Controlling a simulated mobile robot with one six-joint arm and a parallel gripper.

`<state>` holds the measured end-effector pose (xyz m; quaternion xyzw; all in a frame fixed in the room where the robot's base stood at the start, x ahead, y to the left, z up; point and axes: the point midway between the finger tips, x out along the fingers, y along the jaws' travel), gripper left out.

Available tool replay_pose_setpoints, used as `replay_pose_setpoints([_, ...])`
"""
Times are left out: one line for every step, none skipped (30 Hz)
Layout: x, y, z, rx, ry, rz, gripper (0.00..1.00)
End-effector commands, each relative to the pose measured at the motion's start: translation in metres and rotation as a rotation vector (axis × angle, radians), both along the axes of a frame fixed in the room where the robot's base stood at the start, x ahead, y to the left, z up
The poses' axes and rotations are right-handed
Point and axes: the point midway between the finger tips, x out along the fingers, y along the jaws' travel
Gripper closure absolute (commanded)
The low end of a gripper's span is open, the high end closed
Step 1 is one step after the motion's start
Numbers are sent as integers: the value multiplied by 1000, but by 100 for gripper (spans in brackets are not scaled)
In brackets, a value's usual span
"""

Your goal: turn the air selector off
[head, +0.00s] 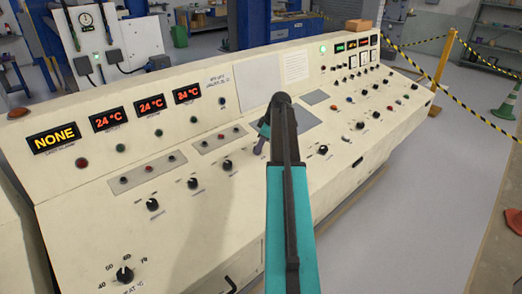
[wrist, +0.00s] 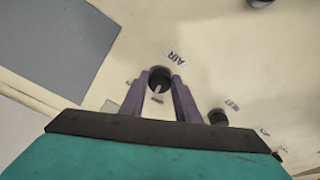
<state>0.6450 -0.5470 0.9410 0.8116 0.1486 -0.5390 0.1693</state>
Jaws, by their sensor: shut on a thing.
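The air selector is a round black knob (wrist: 159,74) with a pale pointer mark, on the cream panel beside a label reading AIR (wrist: 174,57) in the wrist view. My gripper (wrist: 161,82) has its two purple fingers on either side of the knob and is shut on it. In the wrist view the pale mark runs between the fingers, slightly tilted. In the head view my gripper (head: 261,142) is down at the panel, and my arm hides the knob. I cannot read any position marks around it.
The cream control console (head: 75,190) carries other black knobs, such as one to the left (head: 227,165) and one to the right (head: 323,149). In the wrist view another dark knob (wrist: 218,117) sits close to the right finger. A grey plate (wrist: 60,45) lies at left.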

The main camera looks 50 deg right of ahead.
Motion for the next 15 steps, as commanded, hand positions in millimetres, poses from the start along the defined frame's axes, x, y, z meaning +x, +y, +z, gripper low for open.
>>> replay_pose_setpoints([1, -2, -2, -10, -1, 35, 93])
replay_pose_setpoints([1, -2, -2, -14, -1, 56, 93])
replay_pose_setpoints([1, -2, -1, -20, 0, 83, 93])
replay_pose_setpoints([1, -2, -1, -25, 0, 102, 93])
replay_pose_setpoints([1, -2, -1, -30, 0, 119, 93])
replay_pose_setpoints([1, -2, 0, -35, 0, 140, 93])
replay_pose_setpoints([1, -2, 0, -38, 1, 155, 93])
replay_pose_setpoints([1, -2, 0, -41, 1, 168, 93])
replay_pose_setpoints([1, -2, 0, -45, 1, 183, 93])
replay_pose_setpoints([1, -2, 0, -47, 1, 194, 93])
replay_pose_setpoints([1, -2, 0, -48, 2, 202, 93])
replay_pose_setpoints([1, -2, 1, -51, 2, 212, 93])
replay_pose_setpoints([1, -2, 1, -53, 2, 218, 93])
replay_pose_setpoints([1, -2, 1, -54, 2, 223, 93])
replay_pose_setpoints([1, -2, 1, -55, 2, 228, 93])
